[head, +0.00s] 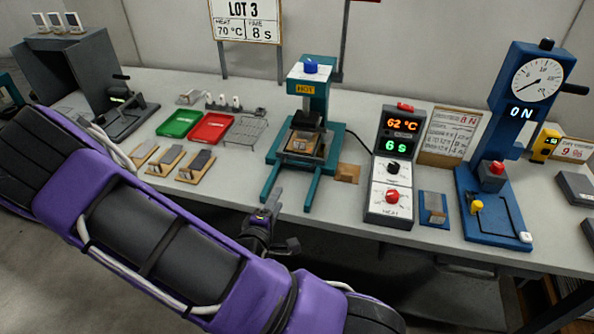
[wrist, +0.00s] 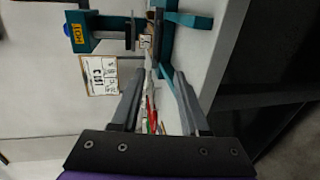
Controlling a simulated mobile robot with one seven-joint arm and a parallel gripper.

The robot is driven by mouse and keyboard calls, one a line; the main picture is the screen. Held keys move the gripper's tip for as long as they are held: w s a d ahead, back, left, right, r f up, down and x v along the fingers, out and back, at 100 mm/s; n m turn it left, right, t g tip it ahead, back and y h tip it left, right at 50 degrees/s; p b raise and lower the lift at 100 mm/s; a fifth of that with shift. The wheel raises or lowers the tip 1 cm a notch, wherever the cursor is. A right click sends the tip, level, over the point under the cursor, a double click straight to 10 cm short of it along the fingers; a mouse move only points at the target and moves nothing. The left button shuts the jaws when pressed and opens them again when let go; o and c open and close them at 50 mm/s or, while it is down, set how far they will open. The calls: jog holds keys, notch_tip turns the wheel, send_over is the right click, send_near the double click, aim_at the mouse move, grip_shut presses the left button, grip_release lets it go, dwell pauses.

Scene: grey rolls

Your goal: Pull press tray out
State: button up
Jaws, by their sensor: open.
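The teal press (head: 310,85) with a blue knob and a "HOT" label stands mid-table. Its tray (head: 298,156), with a tan block on it, sits under the dark press head, between two teal rails that reach toward the front edge. In the wrist view the press (wrist: 78,32) appears turned on its side, and a pale block shows small beyond the fingers; the tray's front is hard to make out there. My gripper (head: 281,222) is open and empty, in front of the rails near the table's front edge, apart from the tray. The wrist view shows both fingers spread (wrist: 159,74).
A control box (head: 393,165) reading 62 °C and 6 s stands right of the press. A blue gauge stand (head: 500,190) is farther right. Green (head: 180,123) and red (head: 211,128) trays and several wooden blocks lie left. The table's front edge is close to my gripper.

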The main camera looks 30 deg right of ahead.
jog(key=b+x, duration=0.4)
jog(key=b, duration=0.1)
jog(key=shift+w+d+f, duration=0.1)
jog(key=shift+d+f, duration=0.05)
jog(key=shift+f, duration=0.2)
jog(key=x, duration=0.4)
jog(key=b+x, duration=0.1)
jog(key=x, duration=0.3)
jog(key=b+x, duration=0.1)
jog(key=x, duration=0.3)
jog(key=shift+r, duration=0.35)
grip_shut()
